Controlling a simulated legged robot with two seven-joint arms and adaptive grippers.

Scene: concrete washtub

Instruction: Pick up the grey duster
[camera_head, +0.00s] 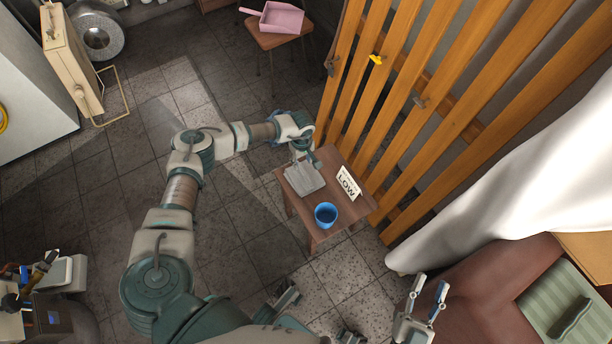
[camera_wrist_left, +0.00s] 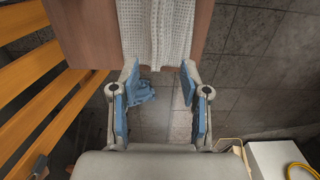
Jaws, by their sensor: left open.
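The grey duster (camera_head: 305,180), a pale woven cloth, lies on a small wooden table (camera_head: 330,236). In the left wrist view the duster (camera_wrist_left: 158,30) runs to the table edge and appears to hang over it. My left gripper (camera_head: 303,149) is at the table's far edge, by the duster's end. In the wrist view my left gripper (camera_wrist_left: 159,72) is open, its two blue-padded fingers on either side of the duster's end, with no visible grip on it. My right gripper (camera_head: 427,288) is open and empty at the lower right, away from the table.
Wooden slats (camera_head: 390,90) rise close on the right. A blue crumpled thing (camera_wrist_left: 140,92) lies on the floor below. A stool with a pink dustpan (camera_head: 279,18) stands behind.

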